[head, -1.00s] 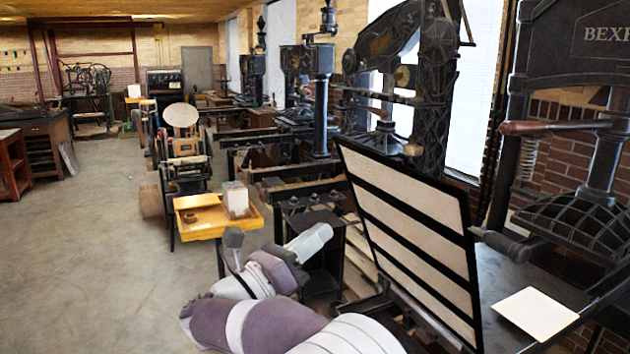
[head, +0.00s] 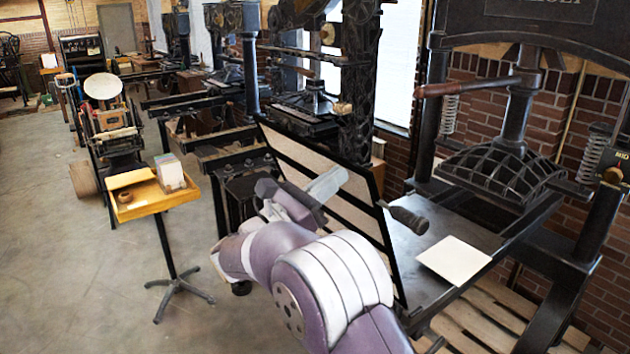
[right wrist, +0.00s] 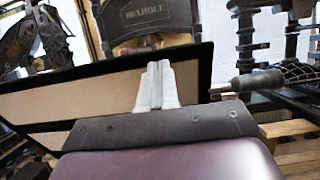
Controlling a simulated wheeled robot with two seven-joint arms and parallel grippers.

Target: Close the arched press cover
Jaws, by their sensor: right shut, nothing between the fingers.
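The press cover (head: 300,149) is a black-framed panel with pale strips and dark bars. It stands raised and tilted at the left end of the arched press's bed (head: 425,225). It also shows in the right wrist view (right wrist: 60,105). A dark handle (head: 408,219) sticks out from its right edge. My right gripper (head: 332,180) is in front of the panel's left face, with its fingers together and empty. In the right wrist view the fingertips (right wrist: 157,72) overlap the panel near its top edge; I cannot tell whether they touch. My arm hides the panel's lower part. My left gripper is out of view.
A pale sheet (head: 453,260) lies on the bed. The press's dark ribbed platen (head: 500,170) hangs over the bed farther right. A yellow tray (head: 150,197) on a stand is to the left, with open floor around it. More presses line the windows behind.

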